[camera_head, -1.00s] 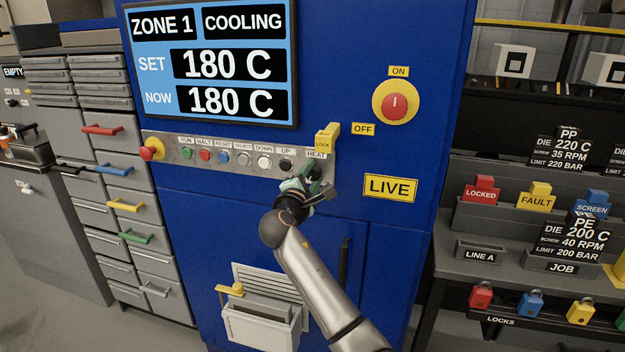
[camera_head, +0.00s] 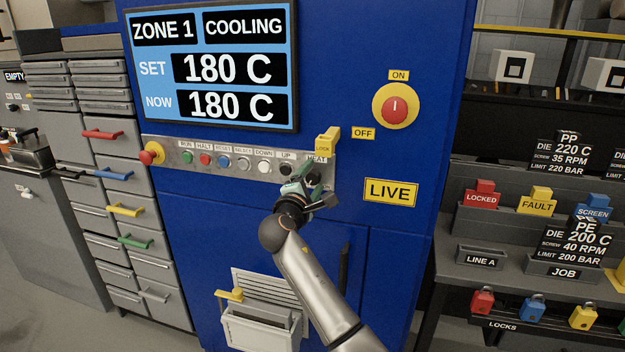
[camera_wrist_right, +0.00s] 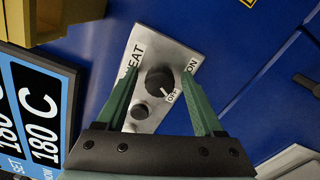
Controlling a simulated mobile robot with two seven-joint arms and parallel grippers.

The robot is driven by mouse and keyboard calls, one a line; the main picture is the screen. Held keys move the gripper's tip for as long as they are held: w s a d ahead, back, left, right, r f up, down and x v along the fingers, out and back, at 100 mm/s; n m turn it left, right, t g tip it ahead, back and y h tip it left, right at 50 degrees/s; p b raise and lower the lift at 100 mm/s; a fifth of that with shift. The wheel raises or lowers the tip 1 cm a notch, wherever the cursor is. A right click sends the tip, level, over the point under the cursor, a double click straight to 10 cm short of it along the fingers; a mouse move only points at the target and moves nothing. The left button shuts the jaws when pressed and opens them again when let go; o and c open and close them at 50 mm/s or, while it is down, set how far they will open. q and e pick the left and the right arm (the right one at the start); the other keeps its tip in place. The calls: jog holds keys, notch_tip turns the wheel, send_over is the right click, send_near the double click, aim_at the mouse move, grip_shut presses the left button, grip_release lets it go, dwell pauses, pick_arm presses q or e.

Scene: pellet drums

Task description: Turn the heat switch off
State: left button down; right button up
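The heat switch is a round dark knob (camera_wrist_right: 158,82) on the silver control strip (camera_wrist_right: 180,60). In the right wrist view its white pointer mark appears to point at the OFF label (camera_wrist_right: 172,96); the ON label (camera_wrist_right: 192,65) is beside it. My right gripper (camera_wrist_right: 161,72) is open, with one green finger on each side of the knob and gaps to it. In the head view the right gripper (camera_head: 304,182) is in front of the strip's right end and partly hides the knob (camera_head: 314,177). My left gripper is not in view.
A yellow LOCK piece (camera_head: 327,141) sticks out just above the heat switch. A row of buttons (camera_head: 222,161) runs left along the strip. The display (camera_head: 215,65) reads COOLING, 180 C. A red-yellow main switch (camera_head: 396,106) and LIVE sign (camera_head: 390,192) are at right.

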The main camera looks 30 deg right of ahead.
jog(key=shift+s+a, duration=0.15)
jog(key=shift+a, duration=0.05)
jog(key=p+v, duration=0.4)
jog(key=v, duration=0.8)
